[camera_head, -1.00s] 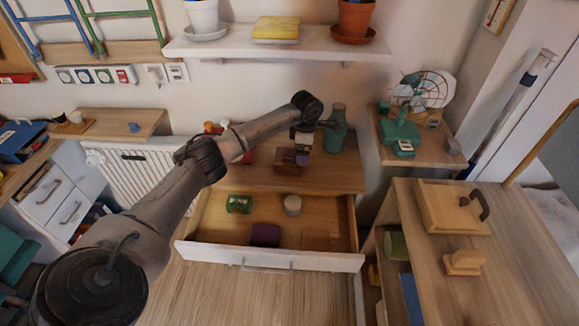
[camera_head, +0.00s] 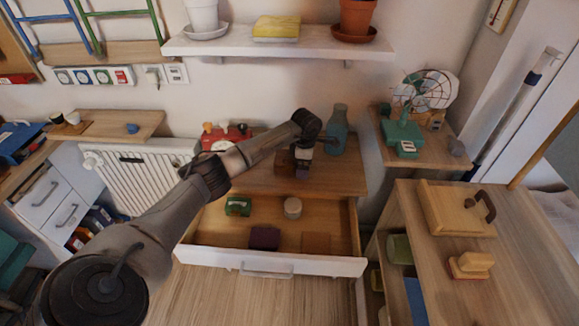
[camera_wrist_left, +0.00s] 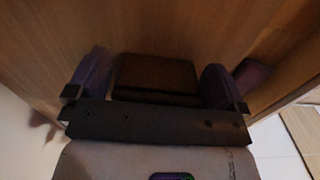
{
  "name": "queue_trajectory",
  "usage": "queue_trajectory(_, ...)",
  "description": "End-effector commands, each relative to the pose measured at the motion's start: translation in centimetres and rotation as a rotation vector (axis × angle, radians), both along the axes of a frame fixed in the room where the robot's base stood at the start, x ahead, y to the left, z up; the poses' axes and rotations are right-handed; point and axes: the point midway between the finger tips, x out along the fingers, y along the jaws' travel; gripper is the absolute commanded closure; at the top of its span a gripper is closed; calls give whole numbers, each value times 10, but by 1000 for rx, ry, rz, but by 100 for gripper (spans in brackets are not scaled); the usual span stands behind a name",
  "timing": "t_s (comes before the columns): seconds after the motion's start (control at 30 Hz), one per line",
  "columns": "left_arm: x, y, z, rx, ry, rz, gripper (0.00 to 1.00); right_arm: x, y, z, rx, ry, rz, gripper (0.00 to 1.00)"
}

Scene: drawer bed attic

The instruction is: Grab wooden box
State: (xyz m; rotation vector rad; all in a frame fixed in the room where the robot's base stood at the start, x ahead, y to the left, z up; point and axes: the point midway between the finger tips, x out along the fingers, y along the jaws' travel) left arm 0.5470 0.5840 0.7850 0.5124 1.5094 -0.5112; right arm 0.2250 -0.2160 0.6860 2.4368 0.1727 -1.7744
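A small dark brown wooden box (camera_head: 283,163) sits on the wooden top of the drawer unit, partly hidden by my left gripper (camera_head: 302,168). In the left wrist view the box (camera_wrist_left: 155,76) shows as a dark block between the two purple fingers of my left gripper (camera_wrist_left: 157,78). The fingers are spread wide, one on each side of it, with little gap showing; whether they touch it I cannot tell. My right gripper is not in view.
A blue-green bottle (camera_head: 337,130) stands close right of the gripper, and a red object (camera_head: 222,137) stands to the left. Below, an open drawer (camera_head: 265,262) holds several small items. A shelf (camera_head: 280,45) with pots hangs above.

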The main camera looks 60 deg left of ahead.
Motion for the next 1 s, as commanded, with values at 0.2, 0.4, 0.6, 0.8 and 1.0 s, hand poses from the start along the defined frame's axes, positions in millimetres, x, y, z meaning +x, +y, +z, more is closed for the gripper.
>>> queue_trajectory(0.2,0,0,0,0,0,0,23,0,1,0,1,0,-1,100)
queue_trajectory(0.4,0,0,0,0,0,0,42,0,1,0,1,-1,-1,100)
queue_trajectory(0.6,0,0,1,0,0,0,45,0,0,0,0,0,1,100)
queue_trajectory(0.8,0,0,8,0,-1,0,45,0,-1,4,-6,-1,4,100)
queue_trajectory(1.0,0,0,30,1,-2,0,45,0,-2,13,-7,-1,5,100)
